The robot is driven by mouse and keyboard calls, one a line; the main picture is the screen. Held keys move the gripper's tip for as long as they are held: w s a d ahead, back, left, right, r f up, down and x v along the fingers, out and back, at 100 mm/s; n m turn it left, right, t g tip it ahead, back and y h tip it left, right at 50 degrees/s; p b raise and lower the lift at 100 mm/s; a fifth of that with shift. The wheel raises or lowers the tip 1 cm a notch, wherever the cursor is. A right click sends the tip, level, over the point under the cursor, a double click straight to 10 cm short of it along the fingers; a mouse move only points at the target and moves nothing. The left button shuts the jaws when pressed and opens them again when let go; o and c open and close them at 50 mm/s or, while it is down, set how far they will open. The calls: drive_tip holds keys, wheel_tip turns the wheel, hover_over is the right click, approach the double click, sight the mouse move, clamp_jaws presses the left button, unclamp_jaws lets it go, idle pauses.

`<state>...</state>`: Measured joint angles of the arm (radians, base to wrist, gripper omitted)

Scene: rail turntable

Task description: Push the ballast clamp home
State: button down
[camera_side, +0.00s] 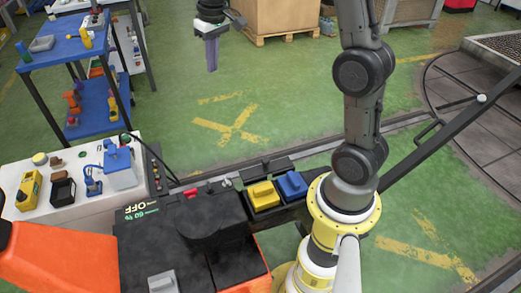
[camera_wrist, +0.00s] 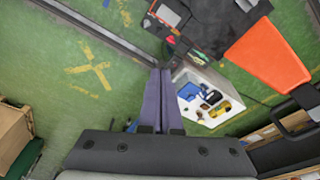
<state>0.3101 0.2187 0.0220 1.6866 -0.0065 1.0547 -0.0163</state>
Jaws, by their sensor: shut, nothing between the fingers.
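My gripper (camera_side: 212,68) hangs high over the green floor in the side view, fingers pointing down and shut with nothing between them. In the wrist view its purple fingers (camera_wrist: 160,72) lie together. No part is clearly recognisable as the ballast clamp. A dark machine (camera_side: 135,245) stands at the front, with a yellow block (camera_side: 263,194) and a blue block (camera_side: 292,184) in a black holder at its right. A small red part (camera_side: 190,192) and a small pale part (camera_side: 227,182) sit left of the blocks. My gripper is well above and behind these, touching nothing.
A white bench (camera_side: 75,207) with tools and a blue container (camera_side: 121,167) stands left. A blue shelf cart (camera_side: 68,45) is behind it. An orange body (camera_side: 55,262) fills the lower left. A long dark bar (camera_side: 430,145) slopes up right. The floor (camera_side: 180,100) below my gripper is clear.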

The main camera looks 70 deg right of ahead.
drive_tip(key=w+d+f+m+g+y, duration=0.1)
drive_tip(key=w+d+f, duration=0.1)
drive_tip(key=d+f, duration=0.5)
drive_tip(key=w+d+f+m+g, duration=0.15)
drive_tip(key=d+f, duration=0.35)
drive_tip(key=f, duration=0.5)
drive_tip(key=s+d+f+g+y, duration=0.1)
drive_tip(key=s+d+f, duration=0.1)
drive_tip(key=f, duration=0.4)
drive_tip(key=s+d+f+m+g, duration=0.1)
drive_tip(key=s+d+f, duration=0.1)
drive_tip(key=s+f, duration=0.2)
wheel_tip(320, 180, down, 2)
drive_tip(key=shift+f+y, duration=0.2)
drive_tip(key=shift+y, duration=0.2)
drive_tip(key=shift+d, duration=0.1)
approach(267, 168)
wheel_tip(267, 168, down, 3)
drive_tip(key=w+d, duration=0.2)
drive_tip(key=shift+s+a+f, duration=0.35)
drive_tip(key=shift+a, duration=0.25)
